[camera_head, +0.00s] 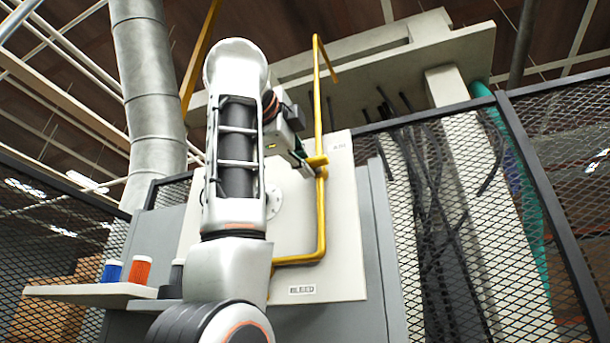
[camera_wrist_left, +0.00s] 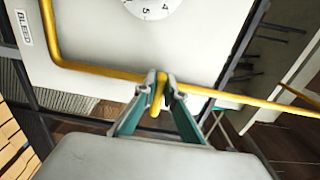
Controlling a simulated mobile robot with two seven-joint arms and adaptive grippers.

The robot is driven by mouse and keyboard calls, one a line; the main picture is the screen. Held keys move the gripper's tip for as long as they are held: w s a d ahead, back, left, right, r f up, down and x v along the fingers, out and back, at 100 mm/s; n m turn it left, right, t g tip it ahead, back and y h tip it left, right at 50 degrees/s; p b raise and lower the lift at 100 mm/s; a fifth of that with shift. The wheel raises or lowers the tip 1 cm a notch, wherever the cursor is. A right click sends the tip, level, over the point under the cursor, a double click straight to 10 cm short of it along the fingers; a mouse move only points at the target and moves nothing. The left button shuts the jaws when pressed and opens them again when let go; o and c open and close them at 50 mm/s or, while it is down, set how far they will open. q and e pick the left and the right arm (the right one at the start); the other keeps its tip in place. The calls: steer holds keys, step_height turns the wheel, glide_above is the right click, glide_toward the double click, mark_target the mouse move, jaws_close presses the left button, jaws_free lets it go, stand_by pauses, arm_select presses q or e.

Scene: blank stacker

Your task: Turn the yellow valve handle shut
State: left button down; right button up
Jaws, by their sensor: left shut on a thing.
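The yellow valve handle (camera_head: 317,161) sits on the vertical yellow pipe in front of a pale panel. My left gripper (camera_head: 307,165) reaches it from the left in the head view. In the left wrist view the fingertips (camera_wrist_left: 160,84) are shut on the handle (camera_wrist_left: 156,104), whose yellow end shows between them. Much of the handle is hidden by the fingers. My right gripper is not in view.
The yellow pipe (camera_head: 321,215) bends left near the BLEED label (camera_head: 302,289). A white dial (camera_wrist_left: 152,7) is on the panel (camera_wrist_left: 100,30). Blue (camera_head: 112,271) and orange (camera_head: 140,270) containers stand on a shelf (camera_head: 75,291) at left. Mesh fencing (camera_head: 440,230) flanks the panel.

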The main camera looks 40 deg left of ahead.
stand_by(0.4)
arm_select(q)
steer(key=c, duration=2.1)
jaws_free()
steer(key=v, duration=1.2)
steer(key=shift+s, duration=0.1)
